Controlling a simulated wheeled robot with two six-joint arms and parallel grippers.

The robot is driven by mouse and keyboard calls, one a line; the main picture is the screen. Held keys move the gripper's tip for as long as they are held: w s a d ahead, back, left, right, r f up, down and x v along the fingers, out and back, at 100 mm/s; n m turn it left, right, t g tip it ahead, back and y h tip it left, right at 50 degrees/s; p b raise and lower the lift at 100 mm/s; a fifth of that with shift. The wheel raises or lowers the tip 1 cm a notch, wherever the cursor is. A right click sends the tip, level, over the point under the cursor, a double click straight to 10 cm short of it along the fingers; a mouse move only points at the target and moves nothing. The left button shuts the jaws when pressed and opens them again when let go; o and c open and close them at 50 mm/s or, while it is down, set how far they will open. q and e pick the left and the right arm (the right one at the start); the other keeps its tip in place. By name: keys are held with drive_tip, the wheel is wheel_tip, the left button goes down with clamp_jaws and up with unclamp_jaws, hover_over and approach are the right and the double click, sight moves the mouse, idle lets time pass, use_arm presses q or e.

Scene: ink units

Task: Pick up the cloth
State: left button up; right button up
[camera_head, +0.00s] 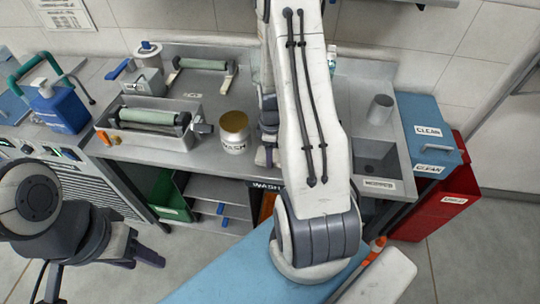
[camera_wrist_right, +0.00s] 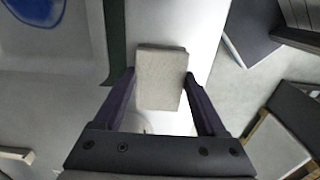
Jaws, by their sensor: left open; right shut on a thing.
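In the right wrist view my right gripper (camera_wrist_right: 162,92) is shut on a pale beige, block-shaped piece that looks like the folded cloth (camera_wrist_right: 161,65). A finger lies along each side of it. Its far end sticks out beyond the fingertips. In the head view my right arm hides most of its own gripper, and I cannot make out the cloth there. My left gripper (camera_head: 148,256) is open and empty at the lower left, low in front of the grey cabinet.
The steel counter holds a tray with a green roller (camera_head: 150,143), a gold-lidded can (camera_head: 234,132) and a grey cup (camera_head: 380,110). A blue bottle (camera_head: 60,108) stands at left. A blue CLEAN bin (camera_head: 425,118) and red bin (camera_head: 440,200) stand at right.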

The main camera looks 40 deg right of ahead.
drive_tip(key=shift+r, duration=0.5)
drive_tip(key=r, duration=0.1)
drive_tip(key=r+b, duration=0.1)
drive_tip(key=s+d+r, duration=0.1)
drive_tip(key=r, duration=0.1)
drive_tip(key=s+d+r+b, duration=0.1)
drive_tip(key=s+d+r, duration=0.4)
drive_tip(key=s, duration=0.3)
drive_tip(key=shift+s+d+r+b, duration=0.3)
drive_tip(key=shift+d+r, duration=0.1)
drive_tip(key=shift+r, duration=0.15)
